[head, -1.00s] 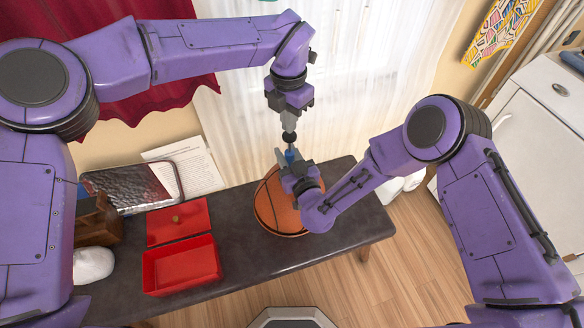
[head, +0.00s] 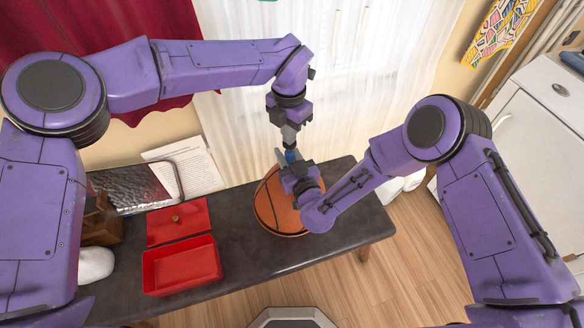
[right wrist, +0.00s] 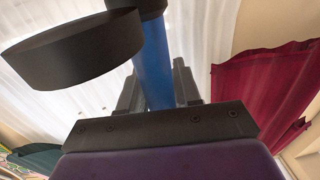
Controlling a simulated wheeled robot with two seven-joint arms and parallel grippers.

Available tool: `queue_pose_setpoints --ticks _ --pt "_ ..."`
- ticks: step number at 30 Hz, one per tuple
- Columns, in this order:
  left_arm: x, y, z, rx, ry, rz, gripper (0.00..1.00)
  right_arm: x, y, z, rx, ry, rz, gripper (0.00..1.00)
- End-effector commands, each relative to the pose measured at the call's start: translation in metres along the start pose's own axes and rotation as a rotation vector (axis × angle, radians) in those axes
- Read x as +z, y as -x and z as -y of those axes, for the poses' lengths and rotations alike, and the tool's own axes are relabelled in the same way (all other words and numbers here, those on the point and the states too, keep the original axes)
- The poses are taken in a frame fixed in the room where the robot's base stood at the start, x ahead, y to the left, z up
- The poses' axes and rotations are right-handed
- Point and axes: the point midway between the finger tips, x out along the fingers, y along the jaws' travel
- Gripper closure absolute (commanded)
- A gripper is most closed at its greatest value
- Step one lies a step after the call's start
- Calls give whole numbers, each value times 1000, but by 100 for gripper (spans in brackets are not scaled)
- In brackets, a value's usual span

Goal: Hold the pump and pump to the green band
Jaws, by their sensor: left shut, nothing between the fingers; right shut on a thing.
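The blue pump (head: 291,156) stands upright above the orange basketball (head: 270,212) on the dark table. My right gripper (head: 284,160) is shut on the pump's blue barrel, which also shows between the fingers in the right wrist view (right wrist: 156,75). My left gripper (head: 290,142) is shut and empty, pointing down directly above the pump, with its tips at or close to the pump's top. Whether they touch cannot be told. I cannot make out a green band. The pump's lower end is hidden behind my right gripper.
An open red box (head: 182,268) and its red lid (head: 178,221) lie left of the ball on the table (head: 250,255). A dark framed tray (head: 130,190), papers (head: 190,165) and a wooden object (head: 103,222) are farther left. A black round part (right wrist: 75,48) shows beside the barrel.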

Motion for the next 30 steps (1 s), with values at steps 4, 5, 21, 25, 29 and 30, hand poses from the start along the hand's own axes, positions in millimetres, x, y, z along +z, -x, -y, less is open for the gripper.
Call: queue_pose_setpoints --ticks 4,5,21,25,29,30 --pt "-1 -10 0 -1 1 -2 100 0 0 0 0 1 1 100" --pt "-1 -12 0 -1 1 -2 100 0 0 0 0 1 1 100" --pt "0 14 0 1 1 1 100 0 0 0 0 0 1 100" --pt "0 28 0 1 1 1 100 0 0 0 0 0 1 100" --pt "0 39 0 1 1 1 100 0 0 0 0 0 1 100" --pt "0 40 0 0 1 0 100 0 0 0 0 0 1 100"
